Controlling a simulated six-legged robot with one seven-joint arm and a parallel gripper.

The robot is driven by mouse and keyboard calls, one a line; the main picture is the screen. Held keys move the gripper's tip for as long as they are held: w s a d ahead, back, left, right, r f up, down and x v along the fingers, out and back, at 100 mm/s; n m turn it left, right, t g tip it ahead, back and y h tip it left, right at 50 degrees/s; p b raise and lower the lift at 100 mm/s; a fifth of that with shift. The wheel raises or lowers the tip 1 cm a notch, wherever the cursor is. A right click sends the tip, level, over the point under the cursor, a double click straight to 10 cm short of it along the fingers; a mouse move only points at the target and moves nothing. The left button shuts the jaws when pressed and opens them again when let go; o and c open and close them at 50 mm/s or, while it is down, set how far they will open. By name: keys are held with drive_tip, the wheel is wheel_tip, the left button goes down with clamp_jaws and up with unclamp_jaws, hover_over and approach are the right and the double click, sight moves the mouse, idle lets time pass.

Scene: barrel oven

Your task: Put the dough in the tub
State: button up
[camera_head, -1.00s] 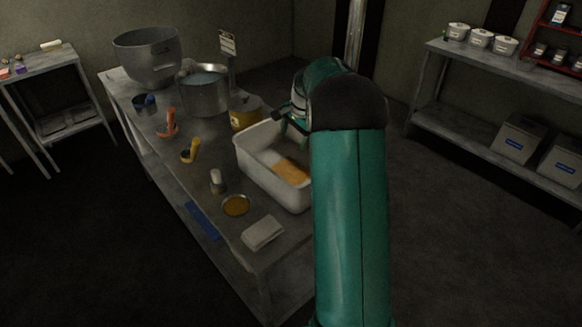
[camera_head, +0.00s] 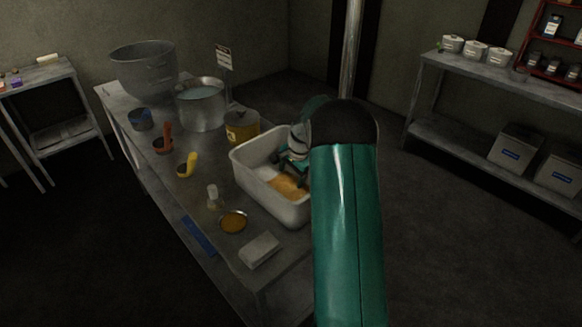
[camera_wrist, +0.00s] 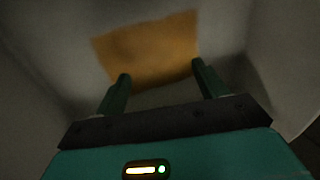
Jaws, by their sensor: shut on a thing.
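The tub (camera_head: 262,186) is a white, open rectangular box on the near right of the workbench. A tan-orange patch (camera_head: 287,187) lies on its floor; it also shows in the wrist view (camera_wrist: 150,50), beyond my fingertips. My gripper (camera_head: 292,164) reaches down inside the tub, above the patch. In the wrist view my gripper (camera_wrist: 160,82) has its fingers well apart, shut on a dim, pale mass, which looks like the dough (camera_wrist: 162,97). Its outline is hard to make out, and in the head view my arm and gripper hide it.
The bench (camera_head: 180,205) also holds a large grey bowl (camera_head: 145,72), a pot (camera_head: 200,105), a yellow can (camera_head: 241,128), scoops, a small jar (camera_head: 213,197), an amber dish (camera_head: 233,221) and a folded cloth (camera_head: 260,250). The tub walls stand close around my gripper.

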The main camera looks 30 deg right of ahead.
drive_tip(key=shift+w+f, duration=0.1)
drive_tip(key=shift+f, duration=0.2)
drive_tip(key=o, duration=1.8)
drive_tip(key=shift+f, duration=0.15)
drive_tip(key=shift+c, duration=0.2)
drive_tip(key=v, duration=1.2)
drive_tip(key=shift+a, duration=0.1)
drive_tip(key=s+a+r+n+t, duration=0.1)
drive_tip(key=s+a+r+n, duration=0.2)
drive_tip(key=s+a+r, duration=0.35)
drive_tip(key=s+a+r+n, duration=0.35)
drive_tip(key=a+r, duration=0.35)
drive_tip(key=a, duration=0.4)
drive_tip(key=s+a+n+t, duration=0.1)
drive_tip(key=s+a+n, duration=0.3)
drive_tip(key=s, duration=0.5)
drive_tip(key=s+a+n, duration=0.5)
drive_tip(key=s+a, duration=0.4)
drive_tip(key=s, duration=0.1)
drive_tip(key=shift+a+r+t+h, duration=0.2)
drive_tip(key=shift+t+h, duration=0.1)
drive_tip(key=shift+t, duration=0.1)
